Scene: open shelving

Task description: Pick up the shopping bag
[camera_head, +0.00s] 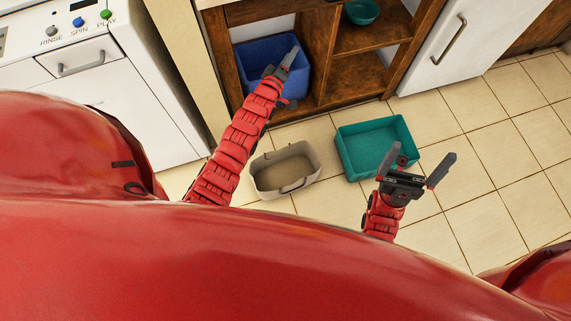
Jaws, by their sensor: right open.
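The shopping bag (308,178) looks like the beige-grey open-topped bag with a loop handle, standing on the tiled floor in the middle of the head view. My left gripper (290,56) is above and beyond the bag in the picture, overlapping the blue bin, and is apart from the bag. Its fingers are seen nearly edge-on, so their gap is unclear. My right gripper (427,158) is open and empty, to the right of the bag. Its fingers are spread wide, near the teal crate's lower right corner in the picture.
A teal crate (345,165) sits on the floor right of the bag. A blue bin (262,48) stands in the wooden shelving (322,40), with a teal bowl (362,12) on a shelf. A white washing machine (125,98) is at left. Tiles at right are clear.

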